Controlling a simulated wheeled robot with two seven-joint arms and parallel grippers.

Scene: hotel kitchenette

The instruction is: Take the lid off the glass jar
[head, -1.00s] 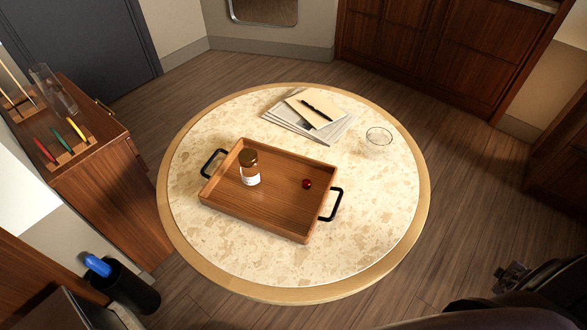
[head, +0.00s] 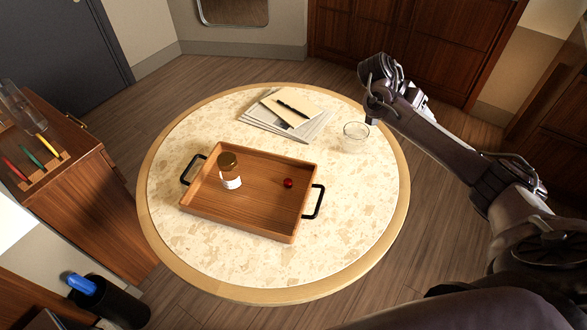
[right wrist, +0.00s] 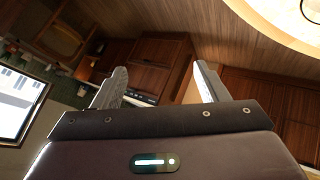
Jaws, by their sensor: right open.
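The glass jar (head: 231,182) stands upright in the wooden tray (head: 262,222) on the round table, towards the tray's back left. It has a white label, and its brown-gold lid (head: 227,160) sits on top. My right gripper (head: 368,88) is raised beyond the table's back right edge, well away from the jar. In the right wrist view my right gripper (right wrist: 158,85) is open, with nothing between its fingers. The left gripper is in neither view.
A small red ball (head: 288,183) lies in the tray. A clear glass (head: 355,137) stands at the table's back right, near my right arm. A notepad with a pen (head: 293,108) lies on papers at the back. The table's front and right are bare.

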